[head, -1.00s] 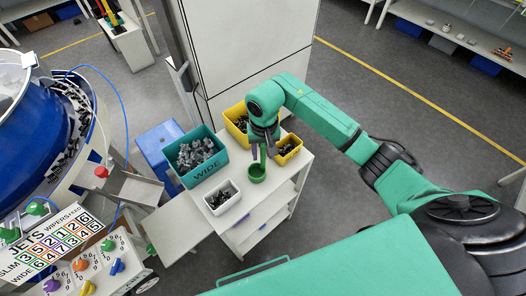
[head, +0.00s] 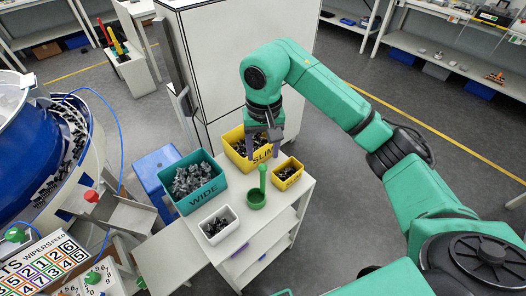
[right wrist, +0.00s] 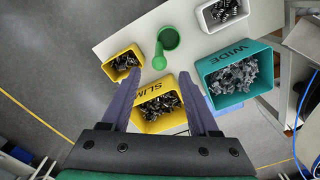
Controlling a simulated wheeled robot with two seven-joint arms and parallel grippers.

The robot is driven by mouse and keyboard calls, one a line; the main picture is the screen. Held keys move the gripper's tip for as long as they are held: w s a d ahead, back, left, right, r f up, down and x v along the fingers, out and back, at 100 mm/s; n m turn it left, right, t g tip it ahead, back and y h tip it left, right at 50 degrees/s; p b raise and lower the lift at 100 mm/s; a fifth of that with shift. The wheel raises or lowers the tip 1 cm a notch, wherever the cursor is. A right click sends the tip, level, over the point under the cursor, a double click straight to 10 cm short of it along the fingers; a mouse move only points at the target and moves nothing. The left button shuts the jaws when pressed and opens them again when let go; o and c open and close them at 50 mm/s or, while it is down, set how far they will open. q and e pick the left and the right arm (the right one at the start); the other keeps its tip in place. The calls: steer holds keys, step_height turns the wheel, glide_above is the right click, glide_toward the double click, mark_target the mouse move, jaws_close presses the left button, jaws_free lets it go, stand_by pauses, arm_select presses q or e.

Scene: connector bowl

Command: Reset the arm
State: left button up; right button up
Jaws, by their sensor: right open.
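My right gripper (head: 262,146) is in the head view, pointing down above the yellow SLIM bin (head: 236,148) at the back of the small white table. In the right wrist view its two purple fingers (right wrist: 160,108) are spread wide with nothing between them, and the SLIM bin (right wrist: 160,122) lies below and beyond them. A green cup (head: 256,200) with an upright handle stands on the table, apart from the gripper; it also shows in the right wrist view (right wrist: 168,38). My left gripper is not in view.
A teal WIDE bin (head: 190,203), a white bin (head: 217,240) and a small yellow bin (head: 287,184), all with dark or grey parts, share the table (head: 275,214). A white cabinet (head: 235,60) rises behind. A blue bowl feeder (head: 40,140) is at left.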

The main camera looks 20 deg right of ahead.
steer(key=shift+r, duration=0.3)
